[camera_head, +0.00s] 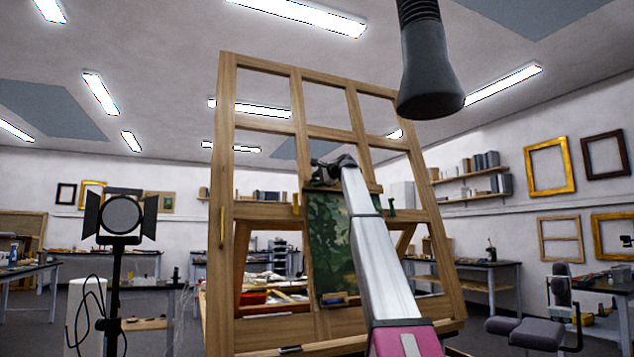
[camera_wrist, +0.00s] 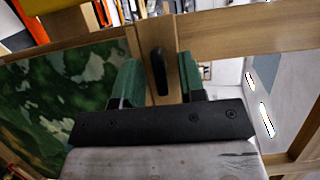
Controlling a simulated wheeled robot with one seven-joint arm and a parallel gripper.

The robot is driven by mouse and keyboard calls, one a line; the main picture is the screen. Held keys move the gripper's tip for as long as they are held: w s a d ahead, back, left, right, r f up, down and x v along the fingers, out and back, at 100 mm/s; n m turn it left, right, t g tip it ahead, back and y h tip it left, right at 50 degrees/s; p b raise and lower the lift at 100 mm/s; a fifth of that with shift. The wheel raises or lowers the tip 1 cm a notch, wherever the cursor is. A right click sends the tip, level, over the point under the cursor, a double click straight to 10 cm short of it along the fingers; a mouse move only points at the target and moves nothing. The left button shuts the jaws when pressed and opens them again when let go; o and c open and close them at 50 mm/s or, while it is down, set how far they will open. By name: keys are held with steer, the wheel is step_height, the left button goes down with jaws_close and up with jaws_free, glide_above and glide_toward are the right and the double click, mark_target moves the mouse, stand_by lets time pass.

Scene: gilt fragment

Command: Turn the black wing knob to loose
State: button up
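The black wing knob (camera_wrist: 159,72) shows in the wrist view on a wooden upright of the easel (camera_head: 228,160). It looks elongated, with its long side roughly up and down in the picture. My gripper (camera_wrist: 157,80) is open, with one green finger pad on each side of the knob. Gaps show between the knob and both pads, so I see no contact. In the head view my arm reaches up to the middle of the easel, and I cannot make out the knob there. A dark green painting (camera_head: 328,245) stands on the easel beside my arm.
A dark duct nozzle (camera_head: 426,85) hangs at the upper right. A lamp on a stand (camera_head: 121,215) is at left, a grey chair (camera_head: 528,331) at right.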

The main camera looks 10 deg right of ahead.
jaws_close()
